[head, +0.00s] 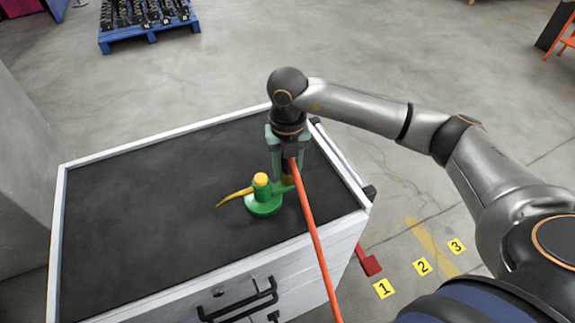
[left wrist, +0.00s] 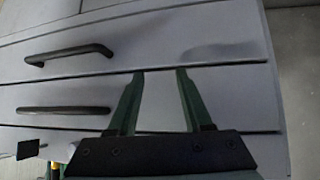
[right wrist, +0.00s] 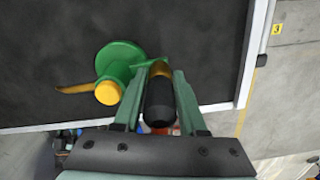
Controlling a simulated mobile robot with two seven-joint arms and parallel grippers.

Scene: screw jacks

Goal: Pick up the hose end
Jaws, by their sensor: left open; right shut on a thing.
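The hose end is a black sleeve (right wrist: 159,103) with a brass tip, seen in the right wrist view between my right gripper's fingers (right wrist: 158,74). In the head view the right gripper (head: 289,174) is shut on it above the cart top, and the orange hose (head: 314,240) runs from it over the front edge. The green screw jack (head: 264,206), with a yellow cap and yellow lever, stands just left of the gripper. The brass tip is close to the jack's green side arm; I cannot tell whether they touch. My left gripper (left wrist: 158,74) is open and empty before the drawers.
The grey drawer cart (head: 160,285) has a dark top (head: 130,200), clear left of the jack. Black drawer handles (left wrist: 68,54) stick out in front. Yellow number markers (head: 384,289) lie on the floor at right. A blue pallet (head: 150,34) stands far back.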

